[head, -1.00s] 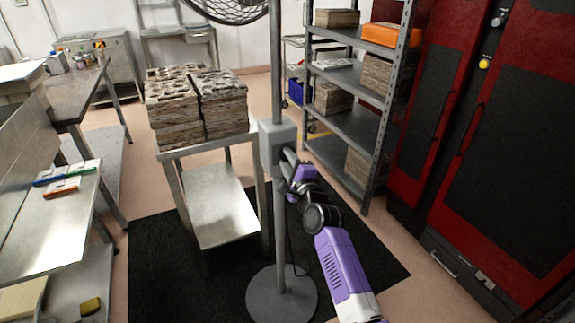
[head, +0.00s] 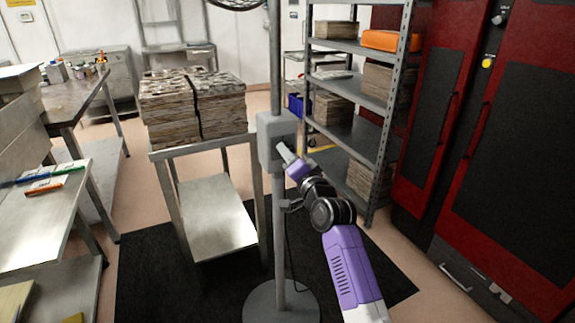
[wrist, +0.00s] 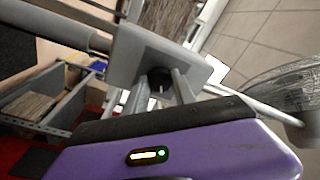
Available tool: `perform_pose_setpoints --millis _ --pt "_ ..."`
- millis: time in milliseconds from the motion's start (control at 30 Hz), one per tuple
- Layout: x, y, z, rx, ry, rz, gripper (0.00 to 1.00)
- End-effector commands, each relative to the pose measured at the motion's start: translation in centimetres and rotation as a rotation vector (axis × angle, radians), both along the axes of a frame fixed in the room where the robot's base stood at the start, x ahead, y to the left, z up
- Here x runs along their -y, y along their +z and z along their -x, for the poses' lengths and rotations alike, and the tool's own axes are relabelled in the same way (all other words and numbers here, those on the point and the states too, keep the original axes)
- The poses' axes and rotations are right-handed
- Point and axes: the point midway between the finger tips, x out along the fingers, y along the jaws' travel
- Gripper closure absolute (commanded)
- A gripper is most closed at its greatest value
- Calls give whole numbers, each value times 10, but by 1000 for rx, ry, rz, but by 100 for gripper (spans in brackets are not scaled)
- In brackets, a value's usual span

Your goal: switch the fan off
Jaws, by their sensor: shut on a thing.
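The fan stands on a grey pole with a round base (head: 281,303). Only the bottom of its wire cage (head: 237,4) shows at the top edge of the head view. A grey control box (head: 270,140) sits on the pole; it also shows in the wrist view (wrist: 135,50). My gripper (head: 285,153) is at the box's right-hand face. In the wrist view its two fingers reach the box, with a dark round knob (wrist: 160,80) between them. My gripper is shut on this knob. The knob's setting cannot be read.
A metal stand (head: 200,150) with stacked blocks is left of the pole. A grey shelf rack (head: 372,150) and red machine cabinets (head: 500,150) stand to the right. A black mat (head: 140,275) lies under the fan. A workbench (head: 65,110) is at the left.

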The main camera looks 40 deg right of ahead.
Motion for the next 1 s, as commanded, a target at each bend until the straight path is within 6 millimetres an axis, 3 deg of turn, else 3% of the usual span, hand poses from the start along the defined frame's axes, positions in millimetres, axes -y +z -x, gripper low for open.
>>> perform_pose_setpoints --millis 33,1000 --pt "0 -7 0 -14 1 43 100" --pt "4 -5 1 -260 1 892 100"
